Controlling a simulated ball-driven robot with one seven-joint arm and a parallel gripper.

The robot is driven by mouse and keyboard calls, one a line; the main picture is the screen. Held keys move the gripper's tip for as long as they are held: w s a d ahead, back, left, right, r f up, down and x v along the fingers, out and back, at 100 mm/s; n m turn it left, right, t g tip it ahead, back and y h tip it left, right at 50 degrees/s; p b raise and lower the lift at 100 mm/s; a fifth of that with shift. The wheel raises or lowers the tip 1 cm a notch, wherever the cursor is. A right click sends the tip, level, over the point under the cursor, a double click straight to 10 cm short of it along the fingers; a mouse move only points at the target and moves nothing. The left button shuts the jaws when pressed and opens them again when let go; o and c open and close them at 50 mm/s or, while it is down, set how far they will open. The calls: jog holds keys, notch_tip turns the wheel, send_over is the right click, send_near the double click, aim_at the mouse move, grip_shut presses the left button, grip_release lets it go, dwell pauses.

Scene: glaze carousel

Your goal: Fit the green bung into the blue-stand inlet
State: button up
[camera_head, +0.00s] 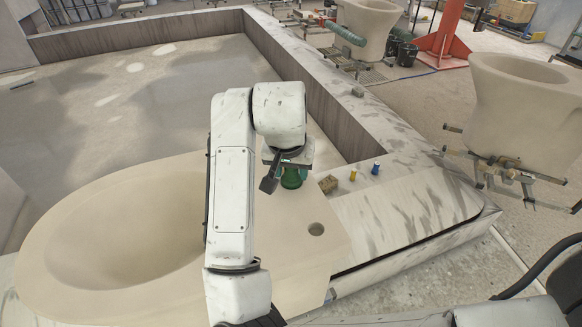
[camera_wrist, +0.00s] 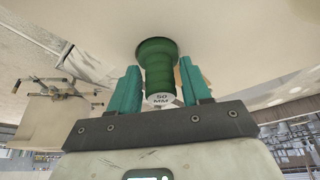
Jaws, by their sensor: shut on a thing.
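The green bung (camera_head: 291,180) is under my gripper (camera_head: 288,163) on the pale bowl's flat ledge in the head view. In the wrist view the bung (camera_wrist: 157,58) is ribbed, with a white end marked "50 MM", and it stands between the two teal fingers of my gripper (camera_wrist: 161,75), which are shut on it. Its far end meets or nearly meets the pale surface; I cannot tell whether it is in a hole. An open round hole (camera_head: 316,229) lies nearer in the ledge. A small blue stand (camera_head: 376,168) is to the right. I cannot tell which opening is the blue-stand inlet.
A raised wall (camera_head: 315,90) runs behind. Another pale bowl on a metal frame (camera_head: 525,105) stands at right.

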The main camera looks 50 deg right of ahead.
jog(key=o, duration=0.7)
jog(key=shift+f, duration=0.15)
jog(key=o, duration=0.5)
jog(key=v, duration=1.2)
jog(key=shift+p, duration=0.3)
